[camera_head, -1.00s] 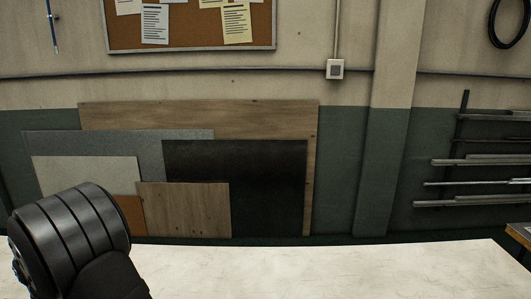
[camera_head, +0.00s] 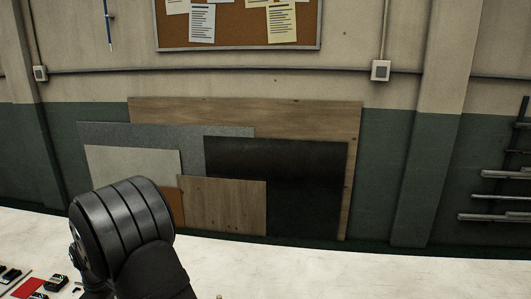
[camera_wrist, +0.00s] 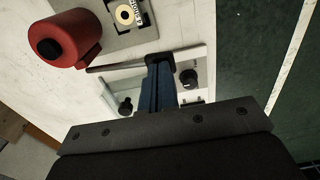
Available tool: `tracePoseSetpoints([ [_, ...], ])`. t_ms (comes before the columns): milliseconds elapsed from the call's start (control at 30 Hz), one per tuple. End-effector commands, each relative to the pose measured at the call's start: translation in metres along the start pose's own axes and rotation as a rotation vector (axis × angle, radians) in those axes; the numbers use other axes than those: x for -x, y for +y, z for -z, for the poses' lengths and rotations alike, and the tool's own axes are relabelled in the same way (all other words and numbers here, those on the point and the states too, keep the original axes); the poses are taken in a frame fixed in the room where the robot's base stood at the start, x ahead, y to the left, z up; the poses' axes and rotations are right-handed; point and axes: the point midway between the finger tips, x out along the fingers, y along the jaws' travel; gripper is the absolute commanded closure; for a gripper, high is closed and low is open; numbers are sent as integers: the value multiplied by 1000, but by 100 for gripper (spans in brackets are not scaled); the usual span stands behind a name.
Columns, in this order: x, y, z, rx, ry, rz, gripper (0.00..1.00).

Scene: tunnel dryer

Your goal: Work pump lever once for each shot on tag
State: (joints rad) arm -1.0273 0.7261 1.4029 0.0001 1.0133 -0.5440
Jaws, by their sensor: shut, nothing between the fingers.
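My gripper (camera_wrist: 160,62) is in the wrist view, with blue fingers reaching up from a dark bolted bar and closed together. Their tips are over a pale plate (camera_wrist: 200,56) on the bench. A dark rod (camera_wrist: 112,67), possibly the pump lever, runs left from near the fingertips; I cannot tell whether they touch it. A red cylinder (camera_wrist: 68,40) with a dark round end stands at upper left. A small plate (camera_wrist: 130,30) with a pale ring and a printed label lies beside it; I cannot tell whether this is the tag. The gripper is outside the head view.
Black knobs (camera_wrist: 188,77) stand close to the fingers. The pale bench top (camera_head: 330,275) is largely clear on the right in the head view. Small black parts (camera_head: 55,282) and a red piece (camera_head: 28,288) lie at its left. Boards (camera_head: 275,190) lean on the wall behind.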

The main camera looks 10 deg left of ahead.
Motion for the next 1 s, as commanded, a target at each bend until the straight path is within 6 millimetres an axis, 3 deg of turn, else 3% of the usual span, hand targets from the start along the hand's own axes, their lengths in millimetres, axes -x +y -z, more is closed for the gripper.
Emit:
tracePoseSetpoints([
  [1000,-38,0,0,0,0,0,100],
])
